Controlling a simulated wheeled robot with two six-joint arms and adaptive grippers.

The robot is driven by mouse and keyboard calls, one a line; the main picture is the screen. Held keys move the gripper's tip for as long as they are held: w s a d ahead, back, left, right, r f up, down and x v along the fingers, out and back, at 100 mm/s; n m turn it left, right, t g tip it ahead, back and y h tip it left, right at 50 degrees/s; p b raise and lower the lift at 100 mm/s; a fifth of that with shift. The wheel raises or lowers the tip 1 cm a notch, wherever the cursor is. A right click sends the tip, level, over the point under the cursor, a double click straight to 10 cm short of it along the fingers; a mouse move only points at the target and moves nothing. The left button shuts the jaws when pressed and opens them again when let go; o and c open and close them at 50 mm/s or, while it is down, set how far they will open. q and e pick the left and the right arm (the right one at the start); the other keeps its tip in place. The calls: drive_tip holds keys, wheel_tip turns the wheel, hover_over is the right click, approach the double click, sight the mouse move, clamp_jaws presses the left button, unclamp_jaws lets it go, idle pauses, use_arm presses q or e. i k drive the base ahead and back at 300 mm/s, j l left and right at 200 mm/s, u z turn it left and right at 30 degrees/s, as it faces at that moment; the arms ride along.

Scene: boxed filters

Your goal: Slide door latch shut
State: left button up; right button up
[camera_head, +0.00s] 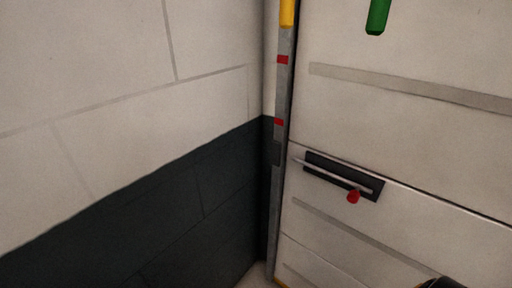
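The door latch (342,177) is a thin metal bar on a dark plate, set on the white door (400,140) right of centre. A red knob (353,197) hangs near the bar's right end. The bar's left tip reaches past the plate to near the door's left edge. I cannot tell whether the tip enters the frame. A grey door frame post (277,190) stands left of the door. Neither gripper can be made out; nothing touches the latch.
A green handle (377,15) hangs on the door at the top. The post has red marks and a yellow top section (287,12). A white and dark wall (130,190) fills the left. A small dark rounded part (442,284) shows at the bottom right edge; I cannot tell what it is.

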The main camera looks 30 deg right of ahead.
sight(353, 197)
drive_tip(key=z, duration=1.65)
drive_tip(key=k+z, duration=0.1)
drive_tip(key=z, duration=0.3)
drive_tip(key=k+j+z, duration=0.1)
drive_tip(key=z, duration=0.7)
drive_tip(key=k+l+z, duration=0.1)
drive_tip(key=z, duration=0.3)
drive_tip(key=k+l, duration=0.15)
drive_tip(key=k, duration=0.15)
drive_tip(key=u, duration=1.3)
